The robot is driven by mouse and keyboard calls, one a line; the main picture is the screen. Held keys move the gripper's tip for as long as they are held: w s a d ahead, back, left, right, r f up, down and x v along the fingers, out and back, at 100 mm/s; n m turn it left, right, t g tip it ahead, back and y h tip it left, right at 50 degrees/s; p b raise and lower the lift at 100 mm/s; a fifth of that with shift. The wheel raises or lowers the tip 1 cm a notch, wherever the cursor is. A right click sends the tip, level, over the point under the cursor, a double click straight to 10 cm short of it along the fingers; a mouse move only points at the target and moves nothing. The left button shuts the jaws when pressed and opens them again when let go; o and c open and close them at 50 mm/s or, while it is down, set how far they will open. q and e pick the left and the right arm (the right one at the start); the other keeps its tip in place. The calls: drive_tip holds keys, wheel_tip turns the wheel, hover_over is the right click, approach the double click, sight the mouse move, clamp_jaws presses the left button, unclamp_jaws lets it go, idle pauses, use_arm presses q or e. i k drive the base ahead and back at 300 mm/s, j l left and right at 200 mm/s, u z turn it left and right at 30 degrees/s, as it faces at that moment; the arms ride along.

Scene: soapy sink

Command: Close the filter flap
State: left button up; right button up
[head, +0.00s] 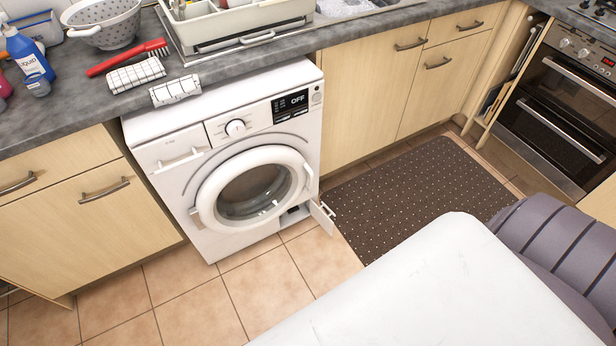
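A white washing machine (237,158) stands under the grey counter in the head view, its round door (252,190) shut and its display reading OFF. The small filter flap (322,215) at its lower right corner is open and swung outward to the right. A dark filter opening (293,214) shows just left of the flap. Neither of my grippers is in view.
Tiled floor (195,305) is free in front of the machine. A dark dotted mat (415,190) lies to its right. A red brush (128,57) and cloths lie on the counter.

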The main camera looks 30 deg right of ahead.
sight(314, 210)
drive_tip(key=l+u, duration=0.25)
drive_tip(key=l, duration=0.15)
drive_tip(key=k+l+u, duration=0.2)
drive_tip(key=l, duration=0.2)
drive_tip(key=l+u, duration=0.25)
drive_tip(key=l, duration=0.15)
drive_tip(key=k+l, duration=0.1)
drive_tip(key=l, duration=0.25)
drive_tip(key=k+l, duration=0.1)
drive_tip(key=l, duration=0.3)
drive_tip(key=k+l+u, duration=0.1)
drive_tip(key=l, duration=0.25)
drive_tip(key=k+l, duration=0.15)
drive_tip(key=l, duration=0.25)
drive_tip(key=k+l, duration=0.1)
drive_tip(key=l, duration=0.25)
drive_tip(key=k+l+u, duration=0.1)
drive_tip(key=l, duration=0.25)
drive_tip(key=k+l, duration=0.15)
drive_tip(key=l, duration=0.2)
